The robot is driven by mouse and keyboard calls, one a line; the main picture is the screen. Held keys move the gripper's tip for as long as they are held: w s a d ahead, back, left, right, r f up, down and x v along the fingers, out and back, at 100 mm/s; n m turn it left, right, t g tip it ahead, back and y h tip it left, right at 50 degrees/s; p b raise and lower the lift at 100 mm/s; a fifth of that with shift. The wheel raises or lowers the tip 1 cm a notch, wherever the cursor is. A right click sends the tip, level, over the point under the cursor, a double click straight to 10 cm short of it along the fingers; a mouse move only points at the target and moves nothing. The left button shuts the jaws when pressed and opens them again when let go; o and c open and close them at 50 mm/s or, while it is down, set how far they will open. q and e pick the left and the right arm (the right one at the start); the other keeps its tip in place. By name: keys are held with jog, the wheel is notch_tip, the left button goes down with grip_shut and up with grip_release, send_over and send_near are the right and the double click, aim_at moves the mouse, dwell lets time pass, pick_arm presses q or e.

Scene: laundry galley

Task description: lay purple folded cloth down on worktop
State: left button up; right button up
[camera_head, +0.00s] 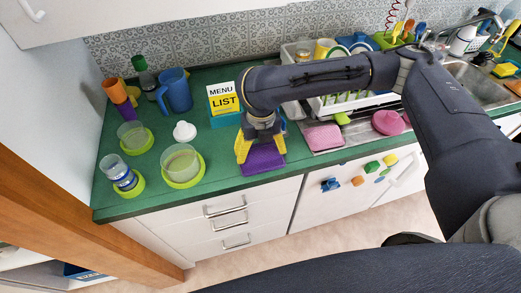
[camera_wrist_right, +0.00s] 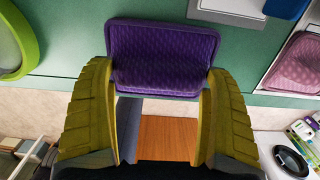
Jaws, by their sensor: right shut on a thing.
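The purple folded cloth (camera_head: 263,160) is at the front part of the green worktop (camera_head: 222,168), below my right gripper (camera_head: 262,147). In the right wrist view the purple folded cloth (camera_wrist_right: 160,45) is between the yellow fingers of my right gripper (camera_wrist_right: 158,74), which is shut on its near part. The cloth looks flat and quilted, and its near side reaches about the worktop's front edge. I cannot tell whether it touches the worktop or hangs just above it. My left gripper is not in view.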

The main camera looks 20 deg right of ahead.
aim_at(261, 151)
jog(key=shift+f, duration=0.15)
jog(key=o, duration=1.3)
notch_tip(261, 151, up, 12)
jog(key=shift+s+r, duration=0.1)
jog(key=shift+r, duration=0.05)
jog(key=shift+s, duration=0.15)
jog(key=shift+s+a, duration=0.45)
jog(key=shift+s, duration=1.1)
jog(key=shift+s+a, duration=0.5)
jog(key=shift+s, duration=1.05)
jog(key=shift+s+a, duration=0.45)
jog(key=shift+s, duration=1.1)
